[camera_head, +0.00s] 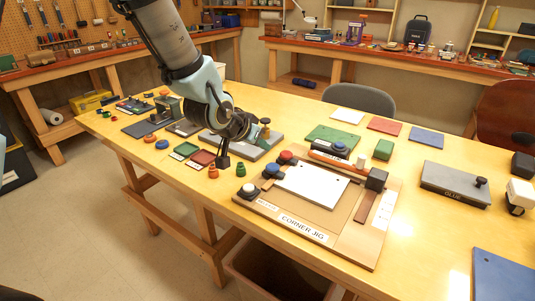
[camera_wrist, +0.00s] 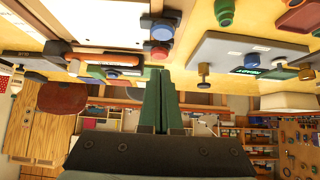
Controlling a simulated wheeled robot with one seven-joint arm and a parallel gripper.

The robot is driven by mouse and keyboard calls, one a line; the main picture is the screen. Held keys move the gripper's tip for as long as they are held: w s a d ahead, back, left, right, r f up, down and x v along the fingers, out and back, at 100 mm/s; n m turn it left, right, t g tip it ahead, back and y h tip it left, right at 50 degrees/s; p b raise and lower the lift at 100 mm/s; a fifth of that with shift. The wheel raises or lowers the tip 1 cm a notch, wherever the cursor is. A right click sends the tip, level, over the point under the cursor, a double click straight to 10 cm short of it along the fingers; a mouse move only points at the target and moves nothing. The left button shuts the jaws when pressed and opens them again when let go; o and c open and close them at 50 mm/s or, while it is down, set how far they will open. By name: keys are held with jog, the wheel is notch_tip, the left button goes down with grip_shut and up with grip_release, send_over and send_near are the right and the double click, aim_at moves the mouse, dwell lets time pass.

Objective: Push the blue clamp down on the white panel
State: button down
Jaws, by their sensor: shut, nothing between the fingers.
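The white panel (camera_head: 312,184) lies flat on the corner jig (camera_head: 262,207). The blue clamp (camera_head: 272,169), a round blue knob on a dark base, sits at the panel's left edge, between a red-knobbed clamp (camera_head: 286,155) and a white-knobbed clamp (camera_head: 248,190). Whether it touches the panel is unclear. The blue knob (camera_wrist: 162,32) also shows in the wrist view, above the fingers. My gripper (camera_head: 223,162) points down, shut and empty, over the table to the left of the blue clamp and apart from it. Its closed fingers fill the centre of the wrist view (camera_wrist: 160,80).
Red (camera_head: 202,158) and green (camera_head: 185,150) squares and small orange and green knobbed pieces (camera_head: 241,169) lie left of the jig. A black block (camera_head: 376,179) and an orange tool (camera_head: 325,160) sit at the panel's far side. A grey glue plate (camera_head: 452,185) lies right.

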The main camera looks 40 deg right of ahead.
jog(key=shift+v, duration=2.65)
jog(key=w+a+f+n+t+y, duration=0.15)
jog(key=w+a, duration=0.25)
jog(key=a, duration=0.4)
jog(key=w+a+n+y, duration=0.2)
jog(key=w+a+n, duration=0.15)
jog(key=a, duration=0.35)
jog(key=w+a+n+t+y, duration=0.1)
jog(key=w+a+n+y, duration=0.1)
jog(key=w+a, duration=0.45)
jog(key=s+a+n+g+y, duration=0.1)
jog(key=s+a+n, duration=0.2)
jog(key=a, duration=0.7)
jog(key=s+a+n+g+y, duration=0.2)
jog(key=s+a+n, duration=0.1)
jog(key=a, duration=0.8)
jog(key=shift+s+a+n, duration=0.15)
jog(key=shift+s+n, duration=0.15)
jog(key=shift+n, duration=0.1)
